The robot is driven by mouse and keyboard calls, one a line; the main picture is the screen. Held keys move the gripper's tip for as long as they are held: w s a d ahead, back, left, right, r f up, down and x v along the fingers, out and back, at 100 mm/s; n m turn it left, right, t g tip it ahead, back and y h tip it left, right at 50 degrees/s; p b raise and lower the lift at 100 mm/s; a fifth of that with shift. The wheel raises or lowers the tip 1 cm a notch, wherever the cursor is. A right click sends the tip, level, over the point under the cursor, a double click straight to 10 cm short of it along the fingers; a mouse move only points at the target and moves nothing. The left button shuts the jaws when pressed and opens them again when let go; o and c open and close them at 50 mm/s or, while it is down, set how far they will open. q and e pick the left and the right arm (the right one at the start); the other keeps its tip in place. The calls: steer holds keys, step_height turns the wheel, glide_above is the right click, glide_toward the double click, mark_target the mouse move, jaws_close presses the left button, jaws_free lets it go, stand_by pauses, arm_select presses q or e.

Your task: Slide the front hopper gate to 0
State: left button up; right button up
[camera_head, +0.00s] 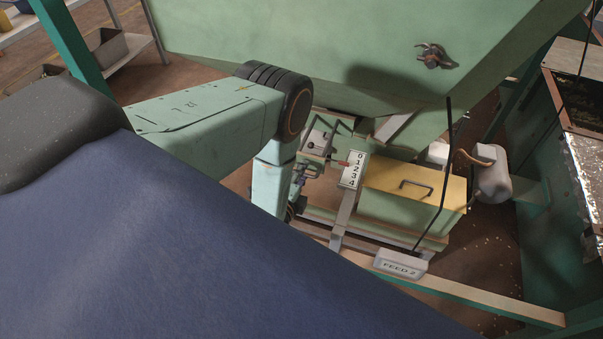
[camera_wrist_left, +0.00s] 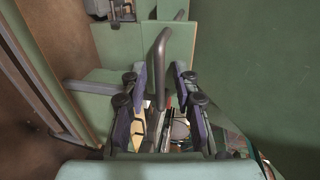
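The front hopper (camera_head: 300,40) is a large green bin across the top of the head view. Under it, a white scale plate (camera_head: 352,171) reads 0 to 4 from top to bottom. A small red pointer (camera_head: 343,163) lies beside its upper part, near the 1; the exact reading is too small to tell. The gate's grey bar handle shows in the left wrist view (camera_wrist_left: 161,60). My left gripper (camera_wrist_left: 160,80) is open there, with a finger on each side of the bar and gaps visible. In the head view my left gripper (camera_head: 300,178) is small and partly hidden by my arm. My right gripper is not in view.
A yellow-topped box (camera_head: 412,182) with a dark handle stands right of the scale. A grey cylinder (camera_head: 493,183) sits further right. The hopper wall is close above my left arm.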

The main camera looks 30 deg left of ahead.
arm_select(q)
steer(key=shift+c, duration=0.3)
jaws_close()
steer(key=shift+w, duration=0.1)
stand_by(0.4)
